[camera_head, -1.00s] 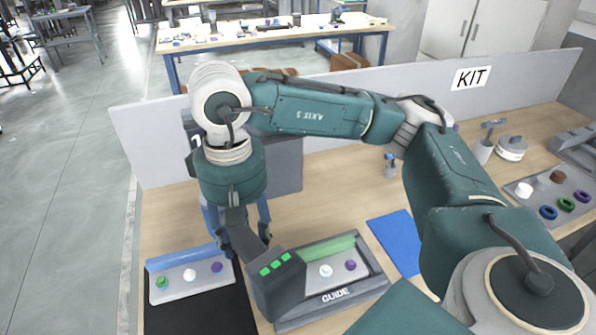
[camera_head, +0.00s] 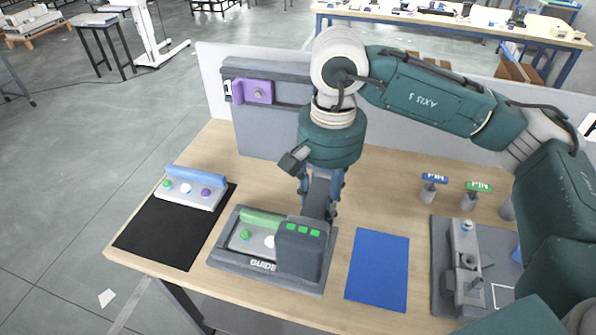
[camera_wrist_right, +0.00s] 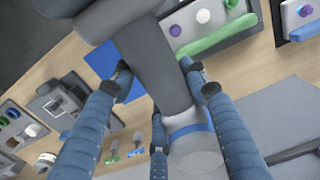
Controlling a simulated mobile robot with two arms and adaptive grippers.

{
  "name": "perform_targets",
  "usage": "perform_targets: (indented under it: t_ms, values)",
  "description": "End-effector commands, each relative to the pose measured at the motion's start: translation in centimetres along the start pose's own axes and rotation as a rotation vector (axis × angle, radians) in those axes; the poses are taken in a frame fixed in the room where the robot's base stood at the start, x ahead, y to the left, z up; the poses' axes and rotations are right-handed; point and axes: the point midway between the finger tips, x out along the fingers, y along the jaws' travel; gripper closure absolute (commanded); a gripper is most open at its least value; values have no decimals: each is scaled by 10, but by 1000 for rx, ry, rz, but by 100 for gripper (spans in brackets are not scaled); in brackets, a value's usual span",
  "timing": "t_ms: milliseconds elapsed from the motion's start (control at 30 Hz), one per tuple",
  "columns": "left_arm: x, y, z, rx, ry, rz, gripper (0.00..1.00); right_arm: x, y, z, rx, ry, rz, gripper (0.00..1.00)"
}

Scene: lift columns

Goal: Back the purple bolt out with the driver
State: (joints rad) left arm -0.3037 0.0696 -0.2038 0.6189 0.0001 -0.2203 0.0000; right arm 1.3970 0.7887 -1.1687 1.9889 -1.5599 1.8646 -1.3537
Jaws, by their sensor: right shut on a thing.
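My right gripper (camera_head: 320,203) is shut on the dark grey driver (camera_head: 303,248), whose block with green lights hangs over the right part of the GUIDE tray (camera_head: 232,264). In the head view the block hides that tray's right end. In the right wrist view the gripper (camera_wrist_right: 155,85) holds the driver's bar (camera_wrist_right: 150,60), and the tray's purple bolt (camera_wrist_right: 176,29) shows uncovered beside it. Another purple bolt (camera_head: 206,192) sits in the blue-barred plate on the left. A purple block (camera_head: 258,92) with a grey bolt is on the back panel. Tip contact is hidden.
A green bolt (camera_head: 245,235) and a white bolt (camera_head: 269,241) stand in the GUIDE tray. A black mat (camera_head: 160,235) lies left, a clear blue mat (camera_head: 378,270) right.

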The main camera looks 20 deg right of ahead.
Motion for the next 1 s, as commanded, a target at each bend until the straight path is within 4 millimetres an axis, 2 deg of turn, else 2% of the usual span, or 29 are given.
perform_targets:
  t_ms: [400,800,1000]
  values:
    - [-15,-18,-10,-3,12,-20,60,-1,-40,-20,1021,2,-18,100]
    - [-28,-11,-6,2,5,-12,60,4,-74,-36,1992,3,-37,100]
    - [-32,-7,-5,3,3,-8,60,7,-85,-42,2373,4,-47,100]
